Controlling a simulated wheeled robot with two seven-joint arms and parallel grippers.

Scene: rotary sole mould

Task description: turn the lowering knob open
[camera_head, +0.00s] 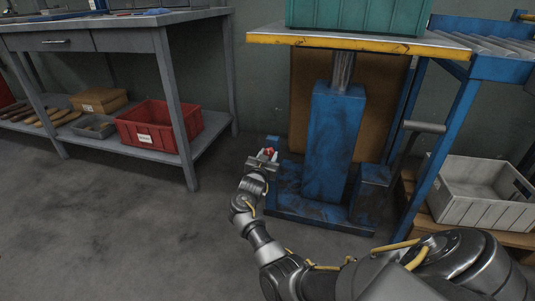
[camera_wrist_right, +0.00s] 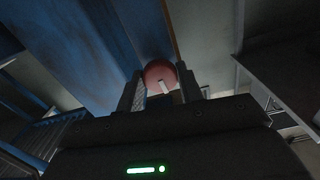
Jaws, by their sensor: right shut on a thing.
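The lowering knob (camera_head: 268,152) is small, round and red, low at the left side of the blue lift column (camera_head: 333,140). In the right wrist view the red knob (camera_wrist_right: 160,76) has a white mark on its face and sits between the two fingers. My right gripper (camera_head: 264,157) is at the knob, shut on it; the fingers (camera_wrist_right: 161,90) press on both sides of it. The knob's mounting is hidden behind the gripper. My left gripper is not in view.
The lift's yellow-edged platform (camera_head: 360,42) carries a teal crate (camera_head: 360,14) above. A grey crate (camera_head: 482,205) stands at right. A workbench (camera_head: 172,95) with a red bin (camera_head: 158,127) stands left. The floor at front left is clear.

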